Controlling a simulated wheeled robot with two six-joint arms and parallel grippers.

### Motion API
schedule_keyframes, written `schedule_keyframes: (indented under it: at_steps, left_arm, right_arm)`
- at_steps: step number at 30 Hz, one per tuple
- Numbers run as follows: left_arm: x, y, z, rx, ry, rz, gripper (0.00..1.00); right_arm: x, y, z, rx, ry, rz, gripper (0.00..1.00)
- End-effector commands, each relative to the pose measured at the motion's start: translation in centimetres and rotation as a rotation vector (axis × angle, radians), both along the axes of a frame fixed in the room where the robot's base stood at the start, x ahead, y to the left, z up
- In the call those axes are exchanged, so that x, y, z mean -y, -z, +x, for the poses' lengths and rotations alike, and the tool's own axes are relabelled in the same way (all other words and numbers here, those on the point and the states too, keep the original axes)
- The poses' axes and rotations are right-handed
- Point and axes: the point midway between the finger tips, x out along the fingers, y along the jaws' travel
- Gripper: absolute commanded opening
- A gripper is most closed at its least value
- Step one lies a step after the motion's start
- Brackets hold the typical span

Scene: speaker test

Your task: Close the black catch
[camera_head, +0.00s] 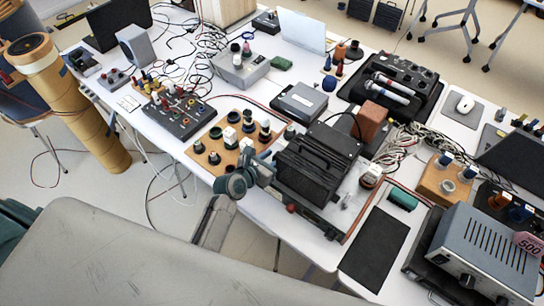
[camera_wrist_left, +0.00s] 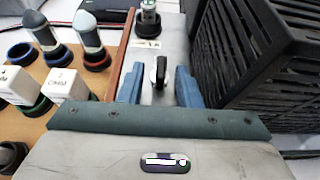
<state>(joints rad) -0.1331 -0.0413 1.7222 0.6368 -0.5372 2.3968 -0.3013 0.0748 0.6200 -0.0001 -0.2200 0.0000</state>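The black catch (camera_wrist_left: 161,72) is a small upright black lever on a grey metal plate (camera_wrist_left: 150,52) in the left wrist view. My left gripper (camera_wrist_left: 160,68) is open, with one blue finger on each side of the catch and a visible gap to both. How far the fingertips reach down beside it I cannot tell. In the head view my left gripper (camera_head: 262,168) is at the left edge of the device with the black slotted box (camera_head: 316,160), and the catch does not show clearly there. My right gripper is not in view.
The black slotted box stands close to the right of my left gripper. A wooden board (camera_head: 215,150) with several knobs and white cubes is close on the left. A grey metal box (camera_head: 298,103) stands behind. A black mat (camera_head: 375,248) lies bare on the right.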

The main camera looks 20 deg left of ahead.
Motion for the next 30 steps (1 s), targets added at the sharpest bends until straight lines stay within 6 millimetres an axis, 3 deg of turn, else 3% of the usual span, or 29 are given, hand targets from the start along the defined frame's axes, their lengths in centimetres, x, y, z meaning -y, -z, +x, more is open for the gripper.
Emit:
schedule_keyframes:
  at_steps: [9,14,30]
  left_arm:
    - [0.1,0.12,0.27,0.0,0.0,0.001,0.31]
    - [0.08,0.11,0.26,0.0,0.0,0.001,0.0]
    - [-0.26,0.23,0.36,0.002,0.108,0.004,0.0]
  right_arm:
    - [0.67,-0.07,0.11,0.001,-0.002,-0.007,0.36]
    - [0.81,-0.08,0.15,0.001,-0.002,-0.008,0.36]
    - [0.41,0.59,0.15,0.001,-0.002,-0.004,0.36]
